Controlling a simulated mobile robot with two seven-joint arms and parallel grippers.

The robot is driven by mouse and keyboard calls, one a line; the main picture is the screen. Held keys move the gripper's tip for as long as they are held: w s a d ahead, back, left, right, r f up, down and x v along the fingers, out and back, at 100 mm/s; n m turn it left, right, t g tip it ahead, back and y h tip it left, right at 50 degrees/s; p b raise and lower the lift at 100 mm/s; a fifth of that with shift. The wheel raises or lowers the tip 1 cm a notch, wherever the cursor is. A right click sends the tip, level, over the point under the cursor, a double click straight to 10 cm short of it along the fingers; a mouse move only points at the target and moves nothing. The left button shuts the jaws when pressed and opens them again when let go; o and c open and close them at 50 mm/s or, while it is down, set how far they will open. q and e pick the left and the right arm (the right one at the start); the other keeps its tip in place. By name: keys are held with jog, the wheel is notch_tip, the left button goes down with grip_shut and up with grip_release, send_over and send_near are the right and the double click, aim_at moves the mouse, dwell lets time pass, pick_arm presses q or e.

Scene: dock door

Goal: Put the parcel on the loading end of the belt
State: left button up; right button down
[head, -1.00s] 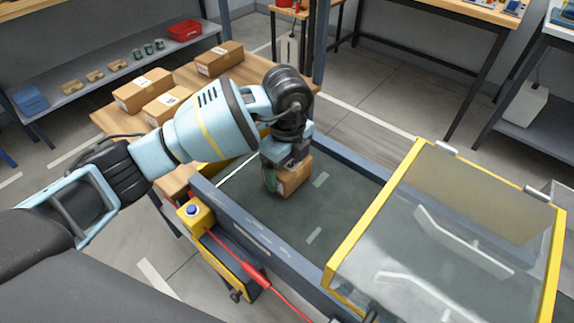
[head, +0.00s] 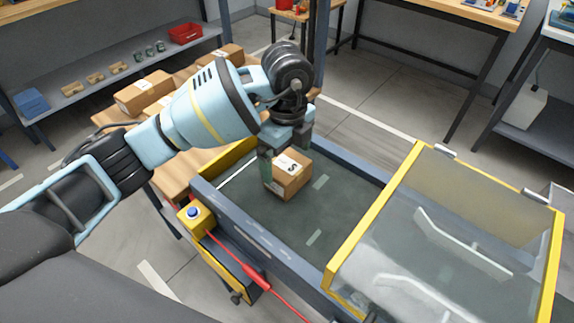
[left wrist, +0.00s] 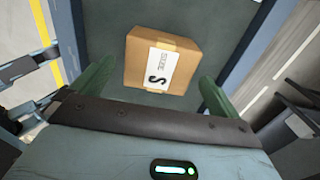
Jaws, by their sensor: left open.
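The parcel (head: 290,175), a small brown box with a white label marked S, rests on the dark green belt (head: 335,205) near its yellow-edged end. It also shows in the left wrist view (left wrist: 162,62), apart from the fingers. My left gripper (head: 285,147) is open and empty just above and behind the parcel. In the left wrist view its two green fingers (left wrist: 152,85) stand wide apart on either side below the parcel. My right gripper is in neither view.
A yellow-framed clear cover (head: 450,235) stands over the belt's right part. Dark rails (head: 250,228) edge the belt. A yellow box with a blue button (head: 194,213) is on the near rail. More boxes (head: 142,92) lie on the wooden table behind my arm.

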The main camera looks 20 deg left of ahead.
aim_at(287, 164)
pick_arm(q)
notch_tip(287, 164, up, 8)
jog(key=shift+f+p, duration=0.25)
jog(key=shift+p, duration=0.1)
